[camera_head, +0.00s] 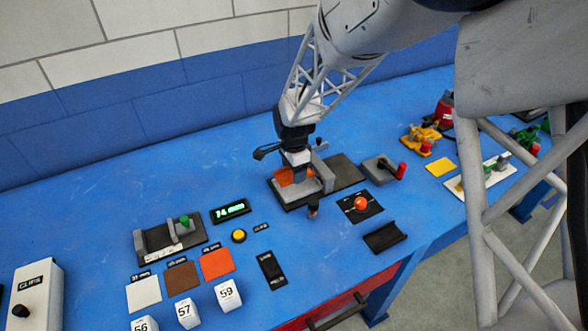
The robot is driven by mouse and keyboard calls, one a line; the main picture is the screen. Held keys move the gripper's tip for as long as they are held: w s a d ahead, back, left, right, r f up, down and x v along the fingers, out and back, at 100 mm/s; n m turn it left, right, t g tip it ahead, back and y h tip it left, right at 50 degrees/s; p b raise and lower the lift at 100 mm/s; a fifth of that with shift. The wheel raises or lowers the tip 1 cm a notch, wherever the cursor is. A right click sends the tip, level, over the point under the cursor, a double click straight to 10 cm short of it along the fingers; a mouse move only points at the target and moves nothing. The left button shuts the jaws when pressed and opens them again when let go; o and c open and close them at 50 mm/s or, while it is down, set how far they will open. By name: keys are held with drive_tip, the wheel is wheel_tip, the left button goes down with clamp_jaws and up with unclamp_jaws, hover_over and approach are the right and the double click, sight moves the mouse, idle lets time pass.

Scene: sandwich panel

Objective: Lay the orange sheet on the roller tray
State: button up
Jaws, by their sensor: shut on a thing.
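My gripper (298,163) is over the middle of the blue table, pointing down. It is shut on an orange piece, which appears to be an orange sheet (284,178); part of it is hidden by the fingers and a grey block. The sheet is just above or touching a dark flat base (342,170) with grey upright parts; I cannot tell which. Another flat orange square (216,263) lies at the front, beside brown and white squares. A dark shallow tray with raised edges (384,237) is near the front edge; I cannot tell whether it is the roller tray.
A green display (231,209) and yellow button (239,236) stand left of the gripper. A red-knobbed black plate (361,205) and grey block with a red handle (384,168) are to the right. Numbered white cubes (187,312) stand at the front left.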

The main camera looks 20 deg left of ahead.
drive_tip(key=shift+f, duration=1.6)
idle(1.0)
drive_tip(key=shift+w+d+f, duration=0.1)
drive_tip(key=shift+w+d, duration=0.25)
idle(1.0)
drive_tip(key=shift+w+d+f, duration=0.1)
drive_tip(key=shift+f, duration=0.25)
idle(0.5)
drive_tip(key=o, duration=1)
drive_tip(key=shift+o, duration=0.7)
drive_tip(key=shift+r, duration=0.2)
drive_tip(key=shift+r, duration=4.1)
